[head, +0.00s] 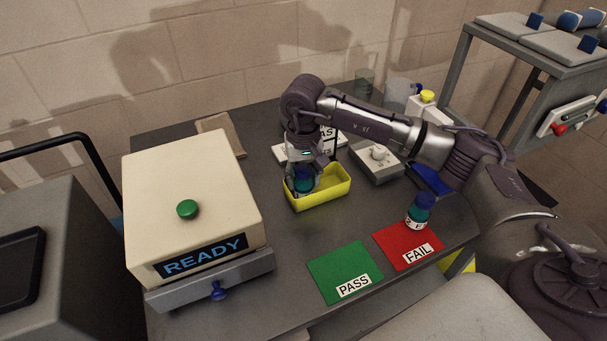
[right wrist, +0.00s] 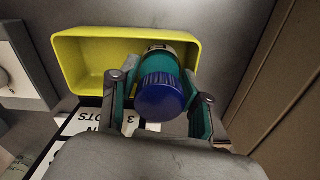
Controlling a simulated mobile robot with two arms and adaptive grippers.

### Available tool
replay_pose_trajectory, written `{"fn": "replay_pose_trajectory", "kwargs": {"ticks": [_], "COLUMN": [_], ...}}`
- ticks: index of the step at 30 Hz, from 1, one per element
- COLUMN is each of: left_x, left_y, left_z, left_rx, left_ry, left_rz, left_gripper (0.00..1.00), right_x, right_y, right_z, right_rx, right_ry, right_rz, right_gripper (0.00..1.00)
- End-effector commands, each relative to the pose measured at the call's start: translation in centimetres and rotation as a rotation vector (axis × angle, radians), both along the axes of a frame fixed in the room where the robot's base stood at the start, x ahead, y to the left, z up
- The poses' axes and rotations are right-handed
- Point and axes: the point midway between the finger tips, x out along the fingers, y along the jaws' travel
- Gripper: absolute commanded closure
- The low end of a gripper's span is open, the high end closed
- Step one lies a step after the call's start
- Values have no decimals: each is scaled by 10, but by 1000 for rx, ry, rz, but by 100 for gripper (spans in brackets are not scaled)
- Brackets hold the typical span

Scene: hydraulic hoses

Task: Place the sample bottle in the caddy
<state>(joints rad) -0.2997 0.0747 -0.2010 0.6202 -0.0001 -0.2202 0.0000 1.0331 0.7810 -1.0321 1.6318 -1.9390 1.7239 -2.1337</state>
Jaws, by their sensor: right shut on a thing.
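The yellow caddy (head: 328,193) is an open rectangular tray in the middle of the grey table. My right gripper (head: 303,178) is shut on a sample bottle (head: 304,184) with a blue cap and teal body, at the left end of the caddy. In the right wrist view the bottle (right wrist: 162,92) sits between the two fingers, cap towards the camera, and overlaps the yellow caddy (right wrist: 85,60). I cannot tell whether its base touches the caddy floor. A second similar bottle (head: 419,212) stands on the red FAIL mat (head: 400,252). My left gripper is not in view.
A cream box reading READY (head: 195,200) stands at the left. The green PASS mat (head: 340,268) is bare. A grey device with a knob (head: 377,160), a white container with a yellow cap (head: 428,103) and a sign stand behind. A metal cart (head: 540,60) is at the right.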

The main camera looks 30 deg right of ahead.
Motion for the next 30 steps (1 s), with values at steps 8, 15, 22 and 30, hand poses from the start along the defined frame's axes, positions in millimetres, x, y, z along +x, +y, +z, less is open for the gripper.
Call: {"fn": "replay_pose_trajectory", "kwargs": {"ticks": [8,15,22,30], "left_x": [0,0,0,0], "left_y": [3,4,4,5], "left_z": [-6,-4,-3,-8], "left_rx": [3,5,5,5], "left_ry": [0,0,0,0], "left_rz": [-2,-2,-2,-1], "left_gripper": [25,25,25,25], "right_x": [0,0,0,1], "right_y": [0,0,0,0], "right_z": [-5,-3,-2,27], "right_rx": [0,0,0,0], "right_ry": [0,0,1,-5], "right_rz": [0,0,1,2], "right_gripper": [85,28,28,28]}}
